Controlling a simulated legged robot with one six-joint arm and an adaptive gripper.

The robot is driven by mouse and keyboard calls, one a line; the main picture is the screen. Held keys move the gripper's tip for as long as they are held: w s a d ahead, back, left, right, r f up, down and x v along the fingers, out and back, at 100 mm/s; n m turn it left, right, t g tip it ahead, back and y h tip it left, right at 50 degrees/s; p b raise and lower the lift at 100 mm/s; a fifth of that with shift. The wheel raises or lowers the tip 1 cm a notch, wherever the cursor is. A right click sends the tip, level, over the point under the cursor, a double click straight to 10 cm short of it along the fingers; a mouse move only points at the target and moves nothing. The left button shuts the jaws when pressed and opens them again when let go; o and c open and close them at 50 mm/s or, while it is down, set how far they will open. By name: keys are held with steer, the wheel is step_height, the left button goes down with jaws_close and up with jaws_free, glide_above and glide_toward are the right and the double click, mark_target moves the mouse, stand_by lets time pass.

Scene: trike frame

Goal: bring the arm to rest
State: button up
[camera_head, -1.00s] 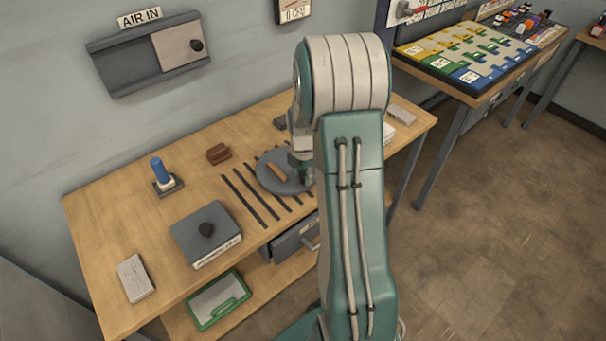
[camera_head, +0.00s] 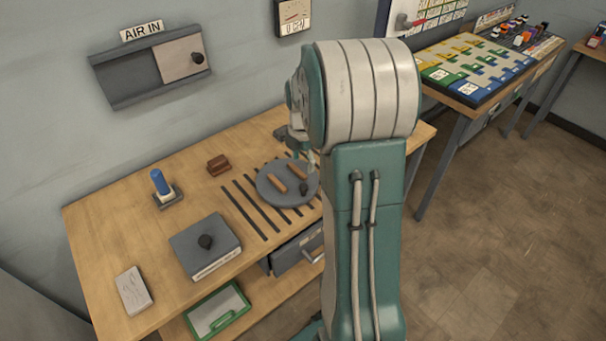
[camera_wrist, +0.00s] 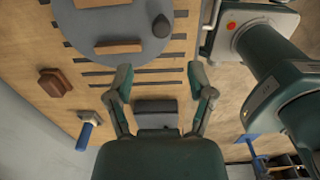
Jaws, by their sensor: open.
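My gripper (camera_wrist: 160,82) shows in the wrist view with its two fingers spread wide apart and nothing between them. It hangs above the wooden bench (camera_head: 110,215), over the dark slots and beside the round grey plate (camera_wrist: 80,45).
A grey box with a black knob (camera_head: 190,240), a blue-handled tool (camera_head: 158,182) in a holder, a brown block (camera_head: 219,165) and a pale block (camera_head: 133,290) stand on the bench. A partly open drawer (camera_head: 292,255) juts from its front. Floor on the right is clear.

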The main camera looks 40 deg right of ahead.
steer(key=shift+r, duration=0.95)
steer(key=s+a+r+m+t, duration=0.1)
steer(key=s+a+r+m, duration=0.35)
steer(key=a, duration=0.25)
steer(key=s+a+r+m+t, duration=0.2)
steer(key=s+a+r+m, duration=0.15)
steer(key=a+r, duration=0.3)
steer(key=s+a+r+m+t, duration=0.2)
steer(key=s+a+m, duration=0.7)
steer(key=s+m, duration=0.1)
steer(key=shift+s+t, duration=0.25)
steer(key=shift+t, duration=0.05)
